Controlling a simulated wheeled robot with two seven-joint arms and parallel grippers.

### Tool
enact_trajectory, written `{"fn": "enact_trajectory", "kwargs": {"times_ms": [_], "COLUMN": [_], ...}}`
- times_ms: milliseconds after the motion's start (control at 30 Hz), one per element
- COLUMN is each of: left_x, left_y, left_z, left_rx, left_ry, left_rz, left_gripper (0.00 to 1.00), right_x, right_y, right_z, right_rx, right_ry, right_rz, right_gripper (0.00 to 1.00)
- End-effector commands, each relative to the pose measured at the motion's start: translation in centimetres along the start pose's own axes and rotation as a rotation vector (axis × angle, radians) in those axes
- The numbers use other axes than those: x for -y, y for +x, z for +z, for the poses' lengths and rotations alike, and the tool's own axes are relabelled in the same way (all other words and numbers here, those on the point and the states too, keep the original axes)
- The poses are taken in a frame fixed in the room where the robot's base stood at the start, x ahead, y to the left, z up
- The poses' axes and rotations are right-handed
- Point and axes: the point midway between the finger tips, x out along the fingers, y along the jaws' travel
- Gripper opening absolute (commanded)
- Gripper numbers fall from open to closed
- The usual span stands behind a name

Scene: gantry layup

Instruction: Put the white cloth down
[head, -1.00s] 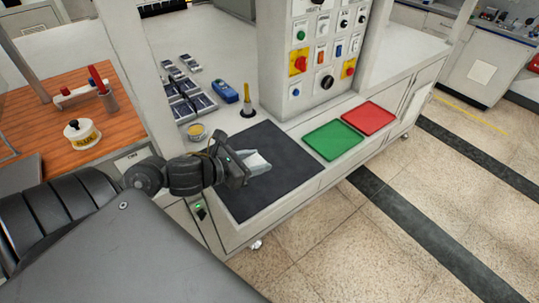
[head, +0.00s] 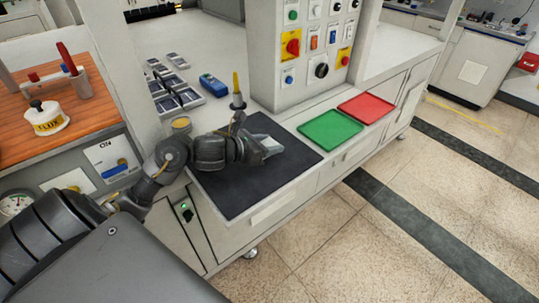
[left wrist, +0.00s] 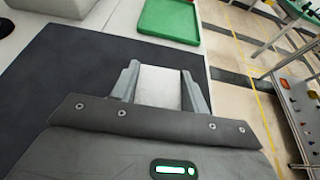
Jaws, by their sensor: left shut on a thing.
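The white cloth (left wrist: 159,88) shows as a pale, flat-faced piece between the two fingers of my left gripper (left wrist: 161,76) in the left wrist view. The gripper is shut on it. In the head view my left gripper (head: 271,147) is over the dark mat (head: 237,196), near the mat's far right part. The cloth is mostly hidden by the fingers there. I cannot tell whether the cloth touches the mat. My right gripper is not in view.
A green tray (head: 330,129) and a red tray (head: 366,108) lie to the right of the mat. A yellow-handled tool (head: 237,92), a blue device (head: 213,85) and several dark packs (head: 180,100) stand behind it. A control panel column (head: 310,55) rises behind. The mat's front is clear.

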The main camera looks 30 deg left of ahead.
Motion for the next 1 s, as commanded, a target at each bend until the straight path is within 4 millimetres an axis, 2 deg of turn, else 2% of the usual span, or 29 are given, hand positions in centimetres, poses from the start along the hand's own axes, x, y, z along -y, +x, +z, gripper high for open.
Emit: {"fn": "enact_trajectory", "kwargs": {"times_ms": [33, 200, 667, 700, 800, 867, 1000], "left_x": [0.0, 0.0, -0.1, -0.1, -0.1, -0.1, -0.1], "left_y": [0.8, 1.4, 1.6, 1.6, 1.5, 1.5, 1.5], "left_z": [-1.2, -3.1, -3.5, -3.3, -3.3, -3.3, -3.3], "left_rx": [-0.001, -0.001, 0.000, 0.000, 0.000, 0.000, 0.000], "left_ry": [-0.004, -0.003, 0.001, 0.000, 0.000, 0.000, 0.000], "left_rz": [-0.002, -0.001, 0.000, 0.000, 0.000, 0.000, 0.000], "left_gripper": [0.23, 0.23, 0.23, 0.49, 0.62, 0.67, 0.67], "right_x": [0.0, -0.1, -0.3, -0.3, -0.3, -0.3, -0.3], "right_y": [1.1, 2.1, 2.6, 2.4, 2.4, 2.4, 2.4], "right_z": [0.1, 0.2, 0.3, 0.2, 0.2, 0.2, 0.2], "right_rx": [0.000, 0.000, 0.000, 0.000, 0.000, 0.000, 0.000], "right_ry": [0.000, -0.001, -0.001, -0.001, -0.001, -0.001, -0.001], "right_rz": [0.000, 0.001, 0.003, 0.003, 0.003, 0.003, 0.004], "right_gripper": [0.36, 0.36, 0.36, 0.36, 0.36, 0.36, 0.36]}}
